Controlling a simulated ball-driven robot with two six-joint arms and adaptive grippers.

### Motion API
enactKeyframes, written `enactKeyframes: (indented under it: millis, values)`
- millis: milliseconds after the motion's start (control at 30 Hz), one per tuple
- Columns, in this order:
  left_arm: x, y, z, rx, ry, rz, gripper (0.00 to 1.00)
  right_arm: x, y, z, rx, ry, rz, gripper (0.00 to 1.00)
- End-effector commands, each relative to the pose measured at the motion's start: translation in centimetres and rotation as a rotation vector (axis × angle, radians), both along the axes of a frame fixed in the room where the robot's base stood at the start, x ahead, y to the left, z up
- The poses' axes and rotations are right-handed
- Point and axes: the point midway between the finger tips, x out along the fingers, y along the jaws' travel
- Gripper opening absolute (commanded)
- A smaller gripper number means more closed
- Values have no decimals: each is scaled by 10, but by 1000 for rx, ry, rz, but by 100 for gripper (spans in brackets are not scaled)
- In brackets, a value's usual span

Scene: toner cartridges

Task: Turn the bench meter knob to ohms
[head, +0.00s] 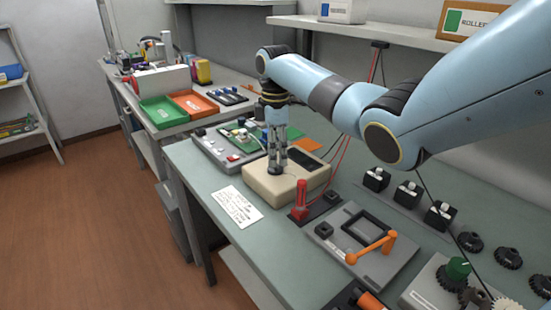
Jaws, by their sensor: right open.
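The bench meter (310,182) is a beige box with a dark display on its top, standing on the grey-green bench. My right gripper (276,168) points straight down over the left part of the meter's top, its fingertips at or just above a dark round part that looks like the knob. The fingers are open and hide most of the knob, so its pointer and the setting marks cannot be read. I cannot tell whether the fingers touch it. My left gripper is not in view.
A red-handled probe stand (301,198) is close in front of the meter, with red wires rising behind. A circuit board fixture (222,150) lies to its left. A printed card (238,206) and an orange-handled fixture (362,248) are nearby. My right arm spans the upper right.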

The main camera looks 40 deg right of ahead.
Motion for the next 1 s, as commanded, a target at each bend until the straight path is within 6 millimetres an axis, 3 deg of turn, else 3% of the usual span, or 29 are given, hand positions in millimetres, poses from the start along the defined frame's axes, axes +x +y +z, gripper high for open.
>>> enactKeyframes:
  millis: [200, 533, 900, 1000]
  values:
    - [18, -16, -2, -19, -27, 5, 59, 0, 0, -26, 1, -1, -1, 62]
    - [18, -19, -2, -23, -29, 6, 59, 0, 0, -30, -1, -1, -1, 62]
    - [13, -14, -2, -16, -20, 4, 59, 0, 0, -30, -1, -1, -1, 14]
    - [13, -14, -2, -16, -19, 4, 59, 0, 0, -30, -1, -1, -1, 6]
